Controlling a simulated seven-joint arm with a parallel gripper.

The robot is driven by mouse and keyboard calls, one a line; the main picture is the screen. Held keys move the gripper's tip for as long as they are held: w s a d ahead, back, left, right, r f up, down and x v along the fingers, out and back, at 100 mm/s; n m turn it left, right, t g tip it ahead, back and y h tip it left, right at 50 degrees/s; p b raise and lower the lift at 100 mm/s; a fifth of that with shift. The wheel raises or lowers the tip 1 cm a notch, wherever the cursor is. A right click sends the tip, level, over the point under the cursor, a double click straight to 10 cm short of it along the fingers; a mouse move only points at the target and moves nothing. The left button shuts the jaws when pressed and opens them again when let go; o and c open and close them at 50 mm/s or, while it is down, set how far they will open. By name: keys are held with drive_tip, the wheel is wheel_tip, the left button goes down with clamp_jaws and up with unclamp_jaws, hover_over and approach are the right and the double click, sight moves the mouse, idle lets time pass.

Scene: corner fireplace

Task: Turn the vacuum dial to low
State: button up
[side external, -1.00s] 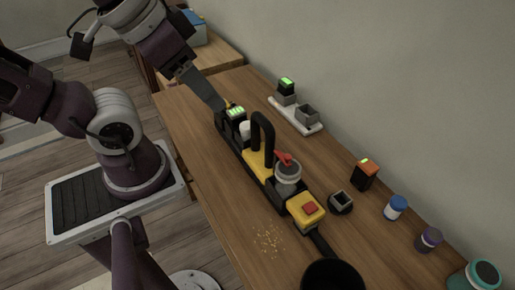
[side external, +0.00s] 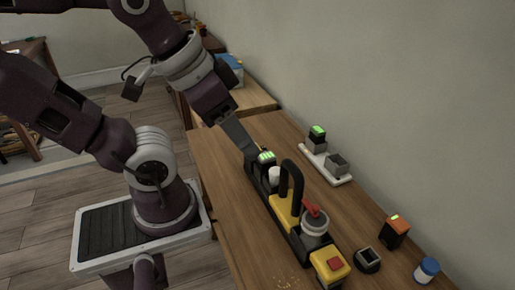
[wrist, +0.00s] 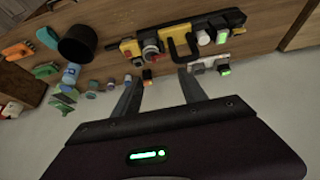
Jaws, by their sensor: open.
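The vacuum (side external: 283,212) is a long black and yellow unit with a tall black handle, lying along the wooden table. Its dial (side external: 315,222) is a round grey knob topped by a red pointer (side external: 312,207), between the handle and a yellow block with a red button. In the wrist view the dial (wrist: 150,53) is above the fingers, near the top. My gripper (wrist: 157,76) is open, with nothing visible between its two dark fingers. In the side view my gripper (side external: 247,150) is near the vacuum's green-lit battery end, away from the dial; contact there is unclear.
A white charger (side external: 325,165) with a green-lit battery stands along the wall side. An orange battery (side external: 396,231), a dark square holder (side external: 367,260) and a blue-lidded jar (side external: 427,270) stand at right.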

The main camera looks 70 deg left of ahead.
drive_tip(key=shift+w+a, duration=0.1)
drive_tip(key=shift+w, duration=0.15)
drive_tip(key=c, duration=0.3)
drive_tip(key=w+a+f+n+g, duration=0.35)
drive_tip(key=w+a+n, duration=0.65)
drive_tip(key=w+a, duration=0.35)
drive_tip(key=a+f+n, duration=0.2)
drive_tip(key=a+f, duration=0.3)
drive_tip(key=w+a+f+n+g, duration=0.1)
drive_tip(key=a+f+n, duration=0.2)
drive_tip(key=a+f, duration=0.3)
drive_tip(key=w+a+f+n+g, duration=0.1)
drive_tip(key=a+f+n, duration=0.2)
drive_tip(key=a+f, duration=0.2)
drive_tip(key=shift+w+a+f, duration=0.15)
drive_tip(key=shift+a+f, duration=0.25)
drive_tip(key=shift+f, duration=0.15)
wheel_tip(320, 180, down, 6)
drive_tip(key=shift+r, duration=0.1)
drive_tip(key=shift+f, duration=0.5)
